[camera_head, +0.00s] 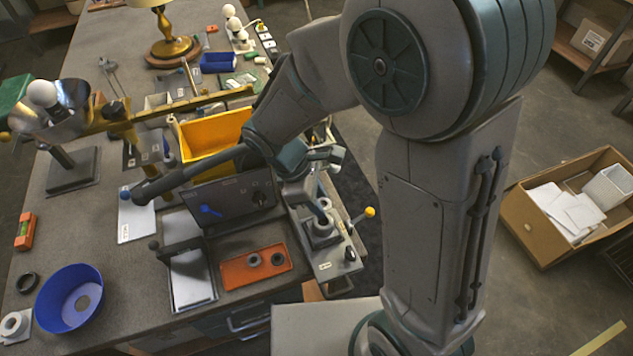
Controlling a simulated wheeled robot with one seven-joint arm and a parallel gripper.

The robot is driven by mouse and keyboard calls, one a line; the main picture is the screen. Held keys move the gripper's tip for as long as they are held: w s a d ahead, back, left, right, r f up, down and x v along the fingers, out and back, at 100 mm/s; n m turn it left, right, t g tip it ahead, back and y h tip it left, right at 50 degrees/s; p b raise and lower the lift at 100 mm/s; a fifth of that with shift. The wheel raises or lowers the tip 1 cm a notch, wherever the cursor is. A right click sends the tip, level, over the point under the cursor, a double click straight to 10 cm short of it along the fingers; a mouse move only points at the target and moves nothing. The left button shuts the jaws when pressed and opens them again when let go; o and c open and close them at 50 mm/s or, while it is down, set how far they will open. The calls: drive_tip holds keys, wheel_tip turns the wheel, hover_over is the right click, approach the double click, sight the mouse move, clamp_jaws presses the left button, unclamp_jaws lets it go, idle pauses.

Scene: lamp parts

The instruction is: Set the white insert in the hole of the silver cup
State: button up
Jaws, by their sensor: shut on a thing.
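My gripper (318,200) is at the end of my arm, pointing down over the fixture at the right end of the bench. It is shut on the small white insert (325,203), which is partly hidden by the fingers. The silver cup (321,229) stands upright in the fixture just below the gripper. The insert is at or just above the cup's mouth; at this size I cannot tell whether they touch. The cup's hole is mostly hidden.
A yellow-knobbed lever (369,212) sticks out right of the cup. A dark panel (236,200) stands to the left. An orange tray (254,267) with dark rings lies in front, a yellow bin (214,135) behind. A blue bowl (70,300) is far left.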

drive_tip(key=shift+w, duration=0.2)
drive_tip(key=shift+f+b, duration=0.75)
drive_tip(key=shift+f, duration=0.1)
drive_tip(key=shift+f+b, duration=1.4)
drive_tip(key=shift+f, duration=0.25)
drive_tip(key=shift+f+b, duration=0.5)
drive_tip(key=shift+f, duration=0.2)
drive_tip(key=shift+r+p, duration=0.25)
drive_tip(key=shift+p, duration=0.35)
idle(4.0)
